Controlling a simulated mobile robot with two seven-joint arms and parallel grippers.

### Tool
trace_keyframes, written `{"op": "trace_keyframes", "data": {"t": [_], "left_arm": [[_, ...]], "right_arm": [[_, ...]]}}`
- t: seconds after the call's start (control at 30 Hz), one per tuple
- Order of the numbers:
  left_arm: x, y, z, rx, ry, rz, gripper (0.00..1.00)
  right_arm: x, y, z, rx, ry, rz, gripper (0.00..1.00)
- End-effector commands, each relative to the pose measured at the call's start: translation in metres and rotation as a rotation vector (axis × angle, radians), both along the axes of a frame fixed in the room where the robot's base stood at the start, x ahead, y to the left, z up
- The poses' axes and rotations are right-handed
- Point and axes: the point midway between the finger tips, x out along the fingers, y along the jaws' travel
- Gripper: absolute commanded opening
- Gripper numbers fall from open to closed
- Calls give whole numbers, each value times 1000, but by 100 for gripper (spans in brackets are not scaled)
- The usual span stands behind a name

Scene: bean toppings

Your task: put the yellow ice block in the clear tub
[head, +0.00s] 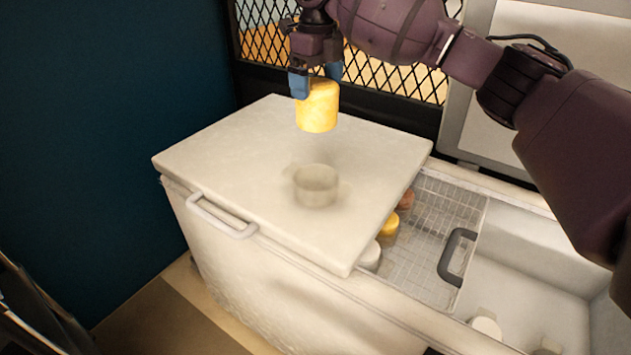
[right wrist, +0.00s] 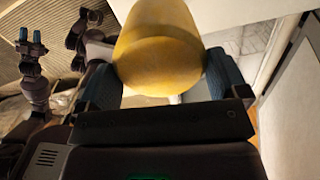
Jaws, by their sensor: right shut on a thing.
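The yellow ice block (head: 318,108) is a short cylinder, held upright by my right gripper (head: 315,82) above the freezer lid. In the right wrist view the ice block (right wrist: 160,55) sits between the two blue fingers of the right gripper (right wrist: 160,90). The clear tub (head: 316,186) is a small see-through cup standing on the white lid, below the block and apart from it. The tub looks empty. My left gripper does not show in the head view; in the right wrist view an arm with a blue-tipped gripper (right wrist: 32,42) shows at the left.
The white chest freezer lid (head: 230,150) is otherwise clear. In the open part at right, a wire basket (head: 440,215) holds several round blocks, among them a yellow one (head: 390,224). A dark mesh panel (head: 390,75) stands behind. A grey handle (head: 457,256) sticks up at right.

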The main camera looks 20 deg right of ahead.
Motion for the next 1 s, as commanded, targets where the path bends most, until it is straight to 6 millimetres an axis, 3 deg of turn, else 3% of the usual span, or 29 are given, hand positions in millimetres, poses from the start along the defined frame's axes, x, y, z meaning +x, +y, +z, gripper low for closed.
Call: {"op": "trace_keyframes", "data": {"t": [0.17, 0.73, 1.0], "left_arm": [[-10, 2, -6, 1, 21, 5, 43], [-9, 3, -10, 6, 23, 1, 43], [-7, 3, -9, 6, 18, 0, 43]], "right_arm": [[0, 0, -10, -1, 1, 3, 51], [0, 0, -123, 1, 3, 2, 51], [0, 0, -143, 1, -1, 2, 51]]}}
